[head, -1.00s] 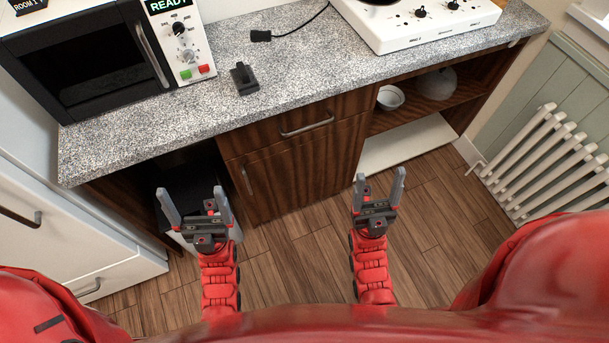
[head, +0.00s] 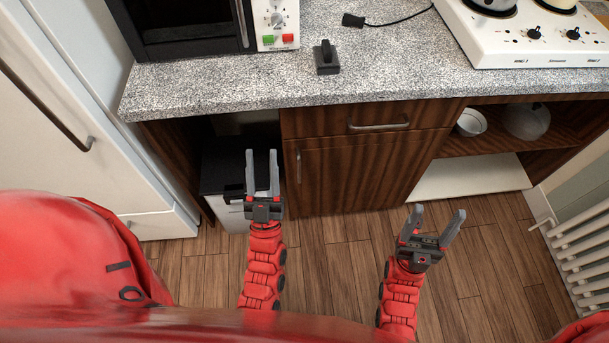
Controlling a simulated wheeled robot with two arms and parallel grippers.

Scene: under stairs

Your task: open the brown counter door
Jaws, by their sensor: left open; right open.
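The brown counter door (head: 352,178) is a dark wood-grain panel below a drawer (head: 365,118) with a metal handle. The door looks shut. Its own small upright handle (head: 298,167) is at its left edge. My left gripper (head: 262,172) is open and empty, its fingers pointing up just left of the door handle, apart from it as far as I can tell. My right gripper (head: 435,226) is open and empty, in front of and to the right of the door's lower right corner.
Open shelves with a bowl (head: 471,122) and a pot (head: 527,121) are to the right. A white fridge (head: 80,110) stands at left, a radiator (head: 585,255) at far right. The wood floor between is clear.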

